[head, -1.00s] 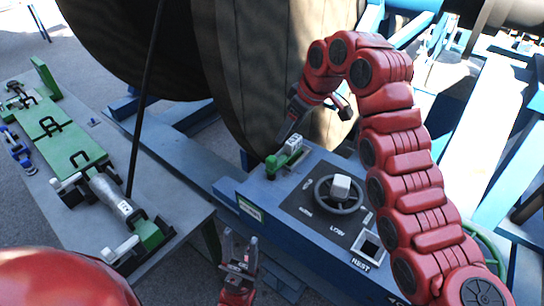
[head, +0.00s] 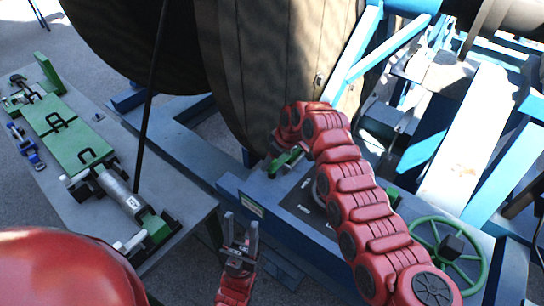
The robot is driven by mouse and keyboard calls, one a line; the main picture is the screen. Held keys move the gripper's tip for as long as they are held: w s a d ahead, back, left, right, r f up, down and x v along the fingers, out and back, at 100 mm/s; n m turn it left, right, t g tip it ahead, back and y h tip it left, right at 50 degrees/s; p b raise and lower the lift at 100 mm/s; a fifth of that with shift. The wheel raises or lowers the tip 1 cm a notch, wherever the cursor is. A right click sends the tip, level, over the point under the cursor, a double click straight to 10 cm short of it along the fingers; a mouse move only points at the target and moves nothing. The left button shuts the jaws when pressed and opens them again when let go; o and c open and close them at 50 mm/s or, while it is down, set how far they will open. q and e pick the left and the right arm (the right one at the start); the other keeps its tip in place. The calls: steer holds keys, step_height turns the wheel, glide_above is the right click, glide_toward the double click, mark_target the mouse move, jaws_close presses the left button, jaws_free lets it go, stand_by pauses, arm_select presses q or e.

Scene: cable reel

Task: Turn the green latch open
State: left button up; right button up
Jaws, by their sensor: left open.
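The green latch (head: 287,162) sits on the top left of the blue control box (head: 262,188), partly covered by my right arm. The bent end of my right arm is just above the latch. The right gripper itself is hidden behind that arm, so I cannot tell whether it touches the latch. My left gripper (head: 241,226) is open and empty, fingers pointing up, in front of the box's near left side and well apart from the latch.
A large dark reel (head: 270,60) stands behind the box. At left is a grey bench (head: 75,200) with green plates (head: 70,135) and a grey cylinder (head: 118,190). A green handwheel (head: 447,252) is at right. My right arm covers most of the box's panel.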

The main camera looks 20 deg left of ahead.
jaws_close()
stand_by(0.3)
